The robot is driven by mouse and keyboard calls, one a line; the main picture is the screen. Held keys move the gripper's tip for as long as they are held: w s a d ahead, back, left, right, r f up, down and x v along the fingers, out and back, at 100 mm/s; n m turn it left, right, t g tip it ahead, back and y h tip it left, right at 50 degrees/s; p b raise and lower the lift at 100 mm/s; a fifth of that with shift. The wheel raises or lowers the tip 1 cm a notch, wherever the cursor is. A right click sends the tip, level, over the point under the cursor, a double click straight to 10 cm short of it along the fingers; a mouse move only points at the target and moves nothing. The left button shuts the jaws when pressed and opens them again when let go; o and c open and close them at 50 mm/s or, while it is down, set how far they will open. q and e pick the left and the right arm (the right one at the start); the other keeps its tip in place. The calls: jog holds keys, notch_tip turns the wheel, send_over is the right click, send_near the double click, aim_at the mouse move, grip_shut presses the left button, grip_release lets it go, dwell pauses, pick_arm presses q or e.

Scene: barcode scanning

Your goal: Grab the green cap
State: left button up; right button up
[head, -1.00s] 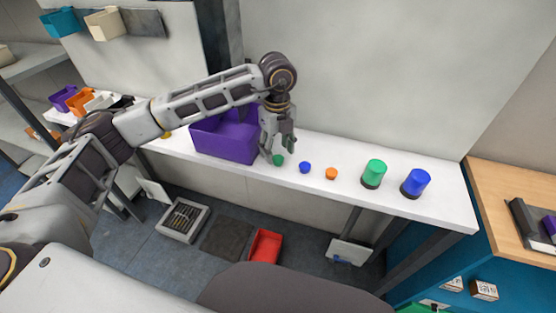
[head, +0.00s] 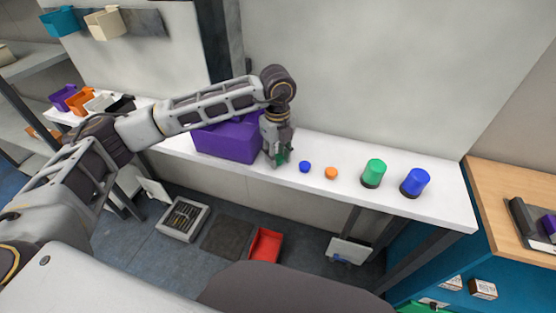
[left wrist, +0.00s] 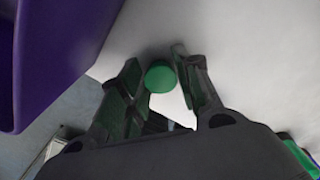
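The green cap (left wrist: 160,76) shows in the left wrist view as a small round piece between my left gripper's fingertips. My left gripper (head: 280,160) is lowered to the white table in the head view and largely hides the cap there. In the left wrist view the fingers of this gripper (left wrist: 161,68) stand apart, one on each side of the cap. They are very close to it; whether they touch it is hard to tell. My right gripper is not in view.
A purple bin (head: 228,144) stands just left of the gripper. To the right on the white table (head: 330,192) are a blue cap (head: 305,167), an orange cap (head: 331,173), a green cylinder (head: 374,171) and a blue cylinder (head: 415,182). A wall rises behind.

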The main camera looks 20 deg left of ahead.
aim_at(278, 157)
pick_arm(q)
jog(key=shift+c, duration=0.8)
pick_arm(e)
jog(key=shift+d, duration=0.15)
pick_arm(q)
jog(key=shift+r, duration=0.7)
notch_tip(278, 157, up, 9)
jog(key=shift+f, duration=0.2)
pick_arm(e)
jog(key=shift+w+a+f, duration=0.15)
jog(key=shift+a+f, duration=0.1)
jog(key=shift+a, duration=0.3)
